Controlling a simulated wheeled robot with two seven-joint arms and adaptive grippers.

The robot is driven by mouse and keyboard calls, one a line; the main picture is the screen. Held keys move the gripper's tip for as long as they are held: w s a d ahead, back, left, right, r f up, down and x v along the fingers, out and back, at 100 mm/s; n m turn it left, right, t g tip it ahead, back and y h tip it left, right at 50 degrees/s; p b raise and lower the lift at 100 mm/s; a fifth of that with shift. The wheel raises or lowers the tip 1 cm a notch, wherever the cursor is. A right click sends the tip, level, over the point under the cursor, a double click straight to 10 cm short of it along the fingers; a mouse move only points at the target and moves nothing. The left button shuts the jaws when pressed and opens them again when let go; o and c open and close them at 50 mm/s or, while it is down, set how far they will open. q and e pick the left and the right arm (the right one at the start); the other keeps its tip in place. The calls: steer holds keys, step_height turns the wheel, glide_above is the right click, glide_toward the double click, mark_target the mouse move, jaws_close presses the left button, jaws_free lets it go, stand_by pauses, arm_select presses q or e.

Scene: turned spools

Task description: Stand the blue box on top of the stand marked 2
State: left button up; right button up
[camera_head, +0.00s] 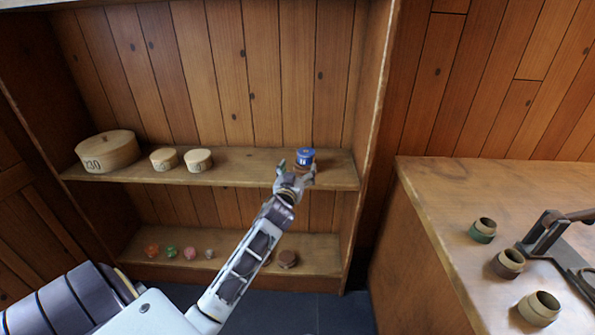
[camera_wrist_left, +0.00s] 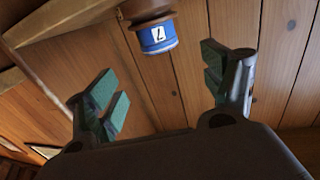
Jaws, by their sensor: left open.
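The blue box (camera_head: 305,157) is small and round with a white label, at the right of the upper shelf. It seems to rest on a brown wooden piece, whose marking I cannot see. In the left wrist view the blue box (camera_wrist_left: 157,37) appears inverted, with the brown piece (camera_wrist_left: 146,8) above it in the picture. My left gripper (camera_head: 296,174) is open and empty, close in front of the box. Its green-padded fingers (camera_wrist_left: 166,76) are spread apart, with the box beyond their tips. Two pale round pieces, left (camera_head: 163,159) and right (camera_head: 199,160), stand on the shelf; their marks are unclear. My right gripper is not in view.
A large round wooden box (camera_head: 108,152) marked 230 stands at the left of the upper shelf (camera_head: 240,172). Several small coloured items and a brown round piece (camera_head: 288,259) are on the lower shelf. A bench (camera_head: 440,190) at right holds several hollow pieces and a dark metal tool.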

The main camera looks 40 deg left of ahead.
arm_select(q)
steer(key=shift+s, duration=0.1)
stand_by(0.5)
steer(key=s+d+f+m+g+h, duration=0.1)
steer(key=s+d+f+g, duration=0.25)
steer(key=f, duration=0.65)
steer(key=s+d+f+m+g+h, duration=0.1)
steer(key=s+d+f+g, duration=0.2)
steer(key=f, duration=0.7)
steer(key=s+d+f+m+g+h, duration=0.15)
steer(key=s+d+f, duration=0.3)
steer(key=f, duration=0.55)
steer(key=s+d+f+m+g+h, duration=0.1)
steer(key=s+d+f+g, duration=0.1)
steer(key=s+d+f, duration=0.2)
steer(key=s+d+f+m+g+h, duration=0.1)
steer(key=s+d+f+g, duration=0.2)
steer(key=s+f, duration=0.4)
steer(key=s+d+f+m+g+h, duration=0.1)
steer(key=s+d+f, duration=0.4)
steer(key=s, duration=0.7)
steer(key=shift+f+g, duration=0.4)
steer(key=shift+g, duration=0.3)
